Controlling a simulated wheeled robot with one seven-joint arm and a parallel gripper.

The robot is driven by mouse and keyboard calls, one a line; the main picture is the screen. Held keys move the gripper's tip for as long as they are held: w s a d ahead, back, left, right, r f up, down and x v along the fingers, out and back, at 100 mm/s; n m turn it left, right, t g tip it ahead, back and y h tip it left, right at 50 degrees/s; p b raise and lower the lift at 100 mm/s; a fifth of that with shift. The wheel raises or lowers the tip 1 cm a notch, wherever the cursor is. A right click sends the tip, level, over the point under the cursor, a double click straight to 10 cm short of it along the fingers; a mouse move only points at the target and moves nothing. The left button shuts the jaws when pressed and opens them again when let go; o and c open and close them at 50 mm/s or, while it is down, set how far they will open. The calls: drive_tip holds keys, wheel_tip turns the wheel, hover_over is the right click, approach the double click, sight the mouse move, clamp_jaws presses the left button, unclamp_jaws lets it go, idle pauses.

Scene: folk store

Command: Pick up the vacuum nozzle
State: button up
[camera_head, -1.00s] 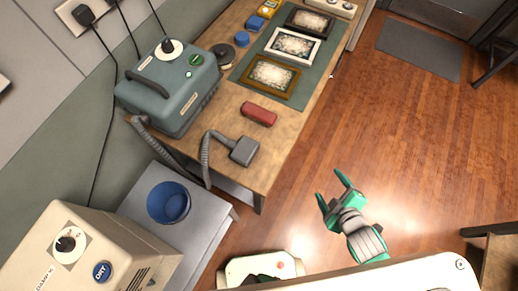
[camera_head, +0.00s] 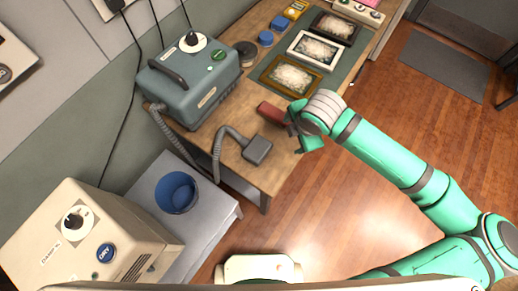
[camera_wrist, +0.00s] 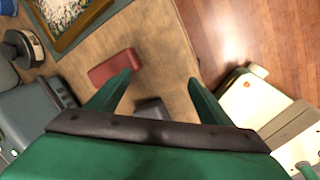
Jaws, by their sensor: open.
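The grey vacuum nozzle (camera_head: 257,150) lies on the wooden table near its front corner. The nozzle (camera_wrist: 153,109) shows there between the two fingers, partly hidden by the gripper body.
A red block (camera_head: 272,112) lies close behind the nozzle, and also shows in the wrist view (camera_wrist: 115,68). Several picture frames (camera_head: 291,77) lie on a green mat farther back.

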drive_tip(key=s+a+r+n+g+h, duration=0.1)
drive_tip(key=s+a+r+n+g, duration=0.15)
drive_tip(key=a, duration=0.35)
drive_tip(key=s+a+r+n+g, duration=0.1)
drive_tip(key=a+r+n, duration=0.3)
drive_tip(key=a, duration=0.2)
hover_over(258, 148)
drive_tip(key=shift+n, duration=0.25)
drive_tip(key=f, duration=0.3)
drive_tip(key=a+f, duration=0.1)
drive_tip(key=shift+s+f, duration=0.3)
drive_tip(key=shift+f, duration=0.05)
drive_tip(key=shift+w+d+f, duration=0.15)
drive_tip(key=shift+f, duration=0.85)
drive_tip(key=shift+w+d+f, duration=0.15)
drive_tip(key=shift+f, duration=0.8)
drive_tip(key=shift+w+d+f, duration=0.15)
drive_tip(key=shift+f, duration=0.85)
drive_tip(key=shift+a, duration=0.15)
drive_tip(key=shift+s+d, duration=0.15)
drive_tip(key=shift+d, duration=0.05)
drive_tip(key=c, duration=1.2)
